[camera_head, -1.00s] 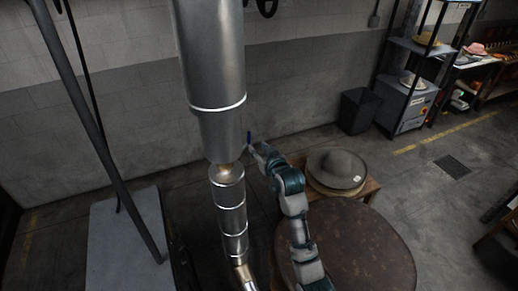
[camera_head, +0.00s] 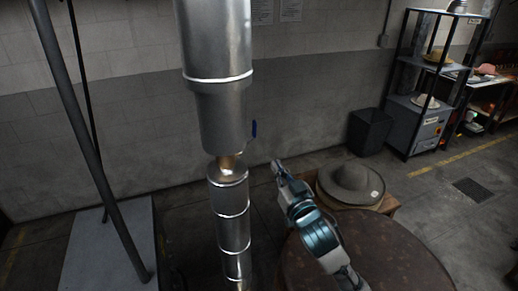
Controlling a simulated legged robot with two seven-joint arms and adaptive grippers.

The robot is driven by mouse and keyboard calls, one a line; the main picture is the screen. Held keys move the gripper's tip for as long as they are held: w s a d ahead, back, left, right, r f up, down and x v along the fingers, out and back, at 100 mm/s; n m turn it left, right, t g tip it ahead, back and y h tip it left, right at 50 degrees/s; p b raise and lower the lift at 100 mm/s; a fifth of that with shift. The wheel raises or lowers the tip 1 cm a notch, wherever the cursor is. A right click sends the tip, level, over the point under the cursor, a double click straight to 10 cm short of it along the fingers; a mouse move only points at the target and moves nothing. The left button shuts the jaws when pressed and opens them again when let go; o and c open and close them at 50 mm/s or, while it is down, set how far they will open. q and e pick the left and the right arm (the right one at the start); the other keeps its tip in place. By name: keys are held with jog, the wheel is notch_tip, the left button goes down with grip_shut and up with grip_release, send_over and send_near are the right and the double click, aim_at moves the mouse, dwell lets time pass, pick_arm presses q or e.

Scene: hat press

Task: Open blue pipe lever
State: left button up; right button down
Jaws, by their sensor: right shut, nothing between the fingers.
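The blue lever (camera_head: 254,130) is a small upright handle on the right side of the large silver pipe (camera_head: 217,100), near its lower end. My right gripper (camera_head: 276,163) is below and to the right of the lever, apart from it, with clear space between them. The gripper is small in view and looks shut and empty. My left gripper is not in view.
A round brown table (camera_head: 365,260) stands at the lower right. A black bin (camera_head: 369,131) and a shelf unit (camera_head: 416,120) stand at the back right. A slanted grey pole (camera_head: 85,140) is at the left.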

aim_at(255, 132)
jog(key=p+x, duration=0.1)
jog(key=x, duration=1.2)
jog(key=shift+s+a+r, duration=0.1)
jog(key=shift+r, duration=0.05)
jog(key=shift+w+a, duration=0.15)
jog(key=shift+w, duration=0.35)
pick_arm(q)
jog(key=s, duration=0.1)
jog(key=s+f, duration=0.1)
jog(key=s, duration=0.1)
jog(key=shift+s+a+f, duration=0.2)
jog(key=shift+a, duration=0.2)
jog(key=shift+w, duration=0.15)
